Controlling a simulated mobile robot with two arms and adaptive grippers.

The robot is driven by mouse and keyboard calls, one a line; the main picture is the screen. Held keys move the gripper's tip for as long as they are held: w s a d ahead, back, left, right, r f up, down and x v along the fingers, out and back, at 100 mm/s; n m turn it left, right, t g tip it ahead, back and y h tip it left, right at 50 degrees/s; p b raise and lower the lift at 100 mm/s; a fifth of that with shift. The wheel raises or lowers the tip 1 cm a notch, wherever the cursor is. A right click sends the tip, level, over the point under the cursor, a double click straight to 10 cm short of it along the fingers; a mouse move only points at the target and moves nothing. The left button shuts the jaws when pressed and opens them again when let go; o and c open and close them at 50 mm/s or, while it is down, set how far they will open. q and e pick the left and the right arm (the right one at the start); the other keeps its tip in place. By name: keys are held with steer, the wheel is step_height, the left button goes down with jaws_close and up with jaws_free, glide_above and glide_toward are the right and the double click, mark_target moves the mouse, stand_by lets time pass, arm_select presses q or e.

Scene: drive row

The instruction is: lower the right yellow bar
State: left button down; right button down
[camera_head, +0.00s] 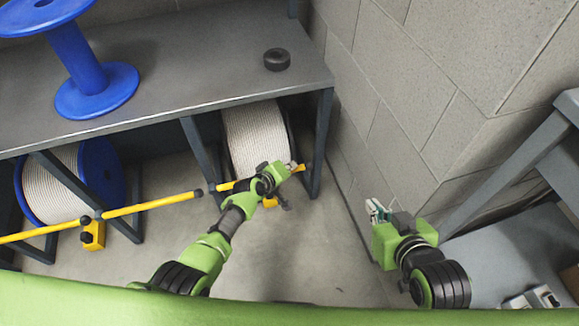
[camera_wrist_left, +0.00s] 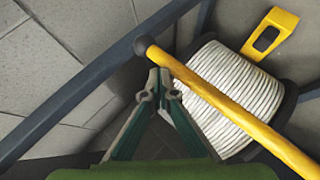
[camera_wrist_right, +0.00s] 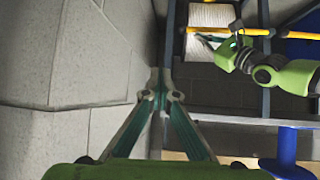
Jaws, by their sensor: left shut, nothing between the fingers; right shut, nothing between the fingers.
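The right yellow bar (camera_head: 228,185) runs across the front of the white-wound spool (camera_head: 254,132) under the grey bench. In the left wrist view the bar (camera_wrist_left: 230,108) slants across the spool (camera_wrist_left: 222,82), with a dark cap on its end. My left gripper (camera_head: 291,167) is shut and empty at the bar's right end. In its wrist view the fingertips (camera_wrist_left: 158,84) are just beside the bar near the cap; I cannot tell whether they touch. My right gripper (camera_head: 377,210) is shut and empty, away from the bar by the wall; its fingertips (camera_wrist_right: 161,90) show in its wrist view.
Another yellow bar (camera_head: 150,205) continues to the left, near a blue spool (camera_head: 98,175). A large blue reel (camera_head: 85,85) and a black ring (camera_head: 277,59) stand on the bench (camera_head: 190,60). A block wall (camera_head: 440,70) bounds the right. Floor (camera_head: 310,250) between is clear.

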arm_select(q)
steer(key=shift+f, duration=0.3)
arm_select(e)
steer(key=shift+w+a+r+t+y, duration=0.15)
steer(key=shift+w+a+r+t, duration=0.1)
steer(key=shift+w+r+t, duration=0.25)
steer(key=shift+w+a+r+t+y, duration=0.2)
steer(key=shift+w+r+t, duration=0.1)
steer(key=shift+w+r, duration=0.35)
steer(key=shift+s, duration=0.15)
